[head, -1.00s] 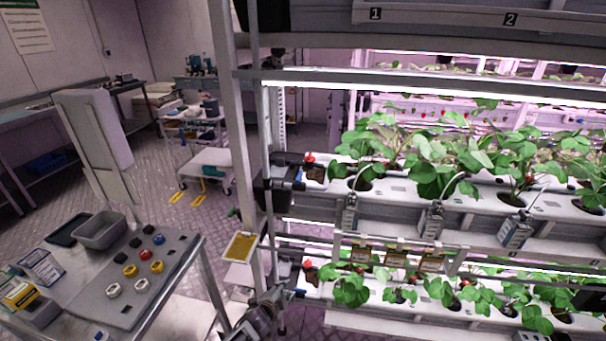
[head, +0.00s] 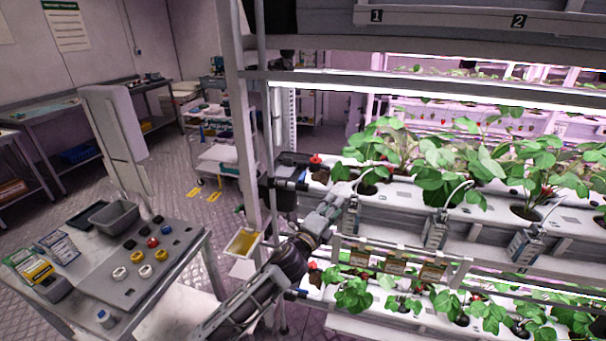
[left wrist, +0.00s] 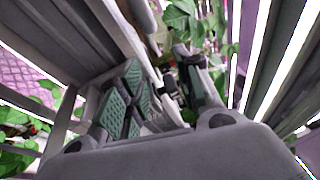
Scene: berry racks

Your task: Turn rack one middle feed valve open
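A red valve knob (head: 315,160) stands at the left end of the rack's middle planted tier, beside dark pipe fittings (head: 291,159). A second red knob (head: 312,265) shows at the left end of the tier below. My left gripper (head: 333,205) is in front of the rack, below and slightly right of the upper knob and apart from it. In the left wrist view, its green-padded fingers (left wrist: 163,92) are spread with a gap between them, and I see nothing held. The knob cannot be made out clearly in that view. My right gripper is out of view.
Strawberry plants (head: 440,170) crowd the middle tier, and grey dosing units (head: 436,230) hang along its front edge. A rack upright (head: 243,130) and a yellow sticky card (head: 242,242) are left of the arm. A table (head: 165,290) with a grey tray stands at lower left.

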